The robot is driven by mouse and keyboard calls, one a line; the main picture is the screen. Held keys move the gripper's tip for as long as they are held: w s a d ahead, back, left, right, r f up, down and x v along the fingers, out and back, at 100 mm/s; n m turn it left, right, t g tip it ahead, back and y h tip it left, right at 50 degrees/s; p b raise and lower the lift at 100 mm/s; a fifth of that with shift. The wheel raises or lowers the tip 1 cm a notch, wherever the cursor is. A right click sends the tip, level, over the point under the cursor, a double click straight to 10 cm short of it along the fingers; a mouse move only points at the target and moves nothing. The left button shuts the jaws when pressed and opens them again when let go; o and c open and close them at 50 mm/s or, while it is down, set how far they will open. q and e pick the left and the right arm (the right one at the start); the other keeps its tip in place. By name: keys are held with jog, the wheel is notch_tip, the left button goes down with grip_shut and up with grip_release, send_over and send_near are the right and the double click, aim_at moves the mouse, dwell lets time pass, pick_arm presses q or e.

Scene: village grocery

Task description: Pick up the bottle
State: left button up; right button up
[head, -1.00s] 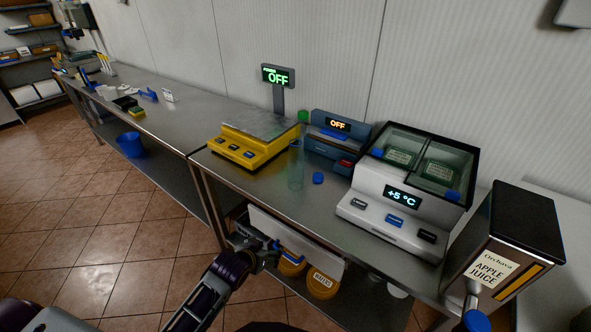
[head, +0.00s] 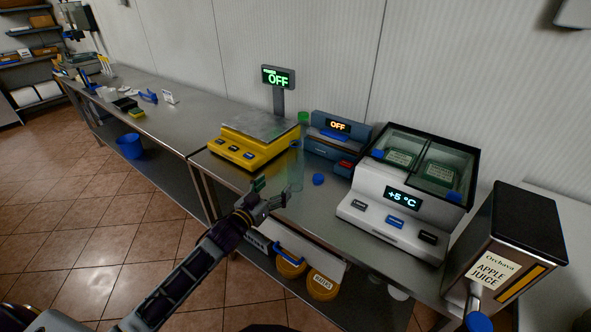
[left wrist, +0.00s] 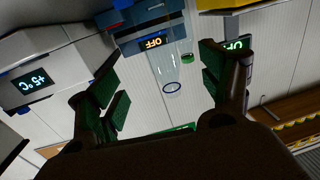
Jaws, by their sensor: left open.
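The bottle (head: 296,162) is clear and faintly tinted. It stands upright on the steel counter, just right of the yellow scale. It also shows in the left wrist view (left wrist: 163,66), between the fingers in the picture and farther out, with a dark blue ring at one end. My left gripper (head: 272,193) is open and empty at the counter's front edge, just in front of and left of the bottle's base. Its green-padded fingers are spread apart in the left wrist view. I cannot tell whether a finger touches the bottle. My right gripper is not in view.
The yellow scale (head: 236,153) stands left of the bottle. A blue cap (head: 318,179) lies to its right. Behind is a blue device (head: 337,146) reading OFF. The white cooler (head: 398,205) and apple juice dispenser (head: 508,250) stand to the right. Yellow tubs (head: 322,286) sit below the counter.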

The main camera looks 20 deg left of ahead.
aim_at(291, 169)
pick_arm(q)
jog(key=x, duration=0.5)
jog(key=shift+w+d+r, duration=0.1)
jog(key=shift+w+r, duration=0.2)
jog(key=shift+w, duration=0.05)
jog(key=shift+x, duration=1.35)
jog(key=shift+w, duration=0.15)
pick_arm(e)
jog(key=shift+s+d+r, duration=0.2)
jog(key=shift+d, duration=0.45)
pick_arm(q)
jog(key=shift+p+x, duration=0.45)
jog(key=shift+x, duration=2.15)
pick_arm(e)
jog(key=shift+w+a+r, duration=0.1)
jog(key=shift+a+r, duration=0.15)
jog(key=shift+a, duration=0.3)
